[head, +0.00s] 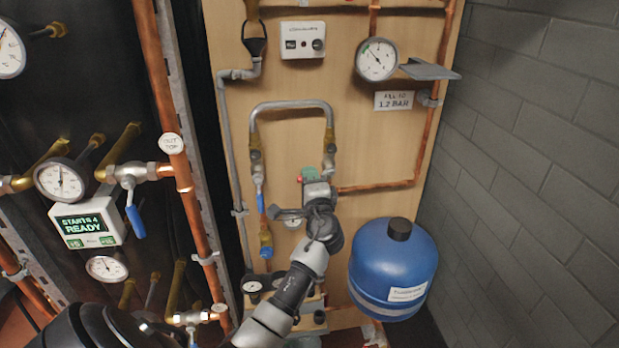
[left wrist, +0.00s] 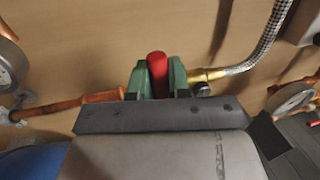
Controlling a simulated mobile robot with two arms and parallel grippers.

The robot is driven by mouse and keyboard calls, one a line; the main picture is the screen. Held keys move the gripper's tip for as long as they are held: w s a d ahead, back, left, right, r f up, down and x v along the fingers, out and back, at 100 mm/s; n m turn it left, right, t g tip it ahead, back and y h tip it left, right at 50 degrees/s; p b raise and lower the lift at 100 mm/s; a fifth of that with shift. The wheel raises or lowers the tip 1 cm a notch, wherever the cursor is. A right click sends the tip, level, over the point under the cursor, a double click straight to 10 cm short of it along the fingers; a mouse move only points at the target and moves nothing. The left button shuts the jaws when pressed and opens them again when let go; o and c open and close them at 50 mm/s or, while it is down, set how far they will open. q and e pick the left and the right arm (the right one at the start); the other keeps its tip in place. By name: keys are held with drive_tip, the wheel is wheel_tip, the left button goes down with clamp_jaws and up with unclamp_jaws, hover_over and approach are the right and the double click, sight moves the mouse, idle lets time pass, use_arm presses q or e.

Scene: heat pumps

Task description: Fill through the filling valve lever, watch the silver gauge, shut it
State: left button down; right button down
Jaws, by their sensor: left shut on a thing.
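My left gripper (head: 309,176) reaches up to the wooden panel below the silver hose arch. In the left wrist view its green fingertips (left wrist: 157,80) are shut on a red lever (left wrist: 158,66), which looks to be the filling valve lever. A brass fitting and the braided hose (left wrist: 250,55) lie just beside it. In the head view the gripper mostly hides the lever and its valve. The silver gauge (head: 377,59) is at the upper right, above a sign (head: 394,100) reading "FILL TO 1.2 BAR". Its needle leans to the upper left; the exact reading is too small to tell. My right gripper is not in view.
A blue-handled valve (head: 260,200) hangs at the hose's left end. A blue vessel (head: 393,268) stands right of my forearm. A grey shelf (head: 430,70) juts out beside the gauge. Copper pipes, more gauges and a "READY" display (head: 84,222) are at left.

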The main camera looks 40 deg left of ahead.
use_arm(q)
drive_tip(key=shift+r, duration=0.15)
drive_tip(key=c, duration=1.1)
unclamp_jaws()
drive_tip(key=shift+s+d+f, duration=0.1)
drive_tip(key=shift+d+f, duration=0.05)
drive_tip(key=shift+f, duration=0.05)
drive_tip(key=b+v, duration=0.2)
drive_tip(key=v, duration=0.8)
drive_tip(key=shift+s+d+b, duration=0.15)
drive_tip(key=shift+b, duration=0.2)
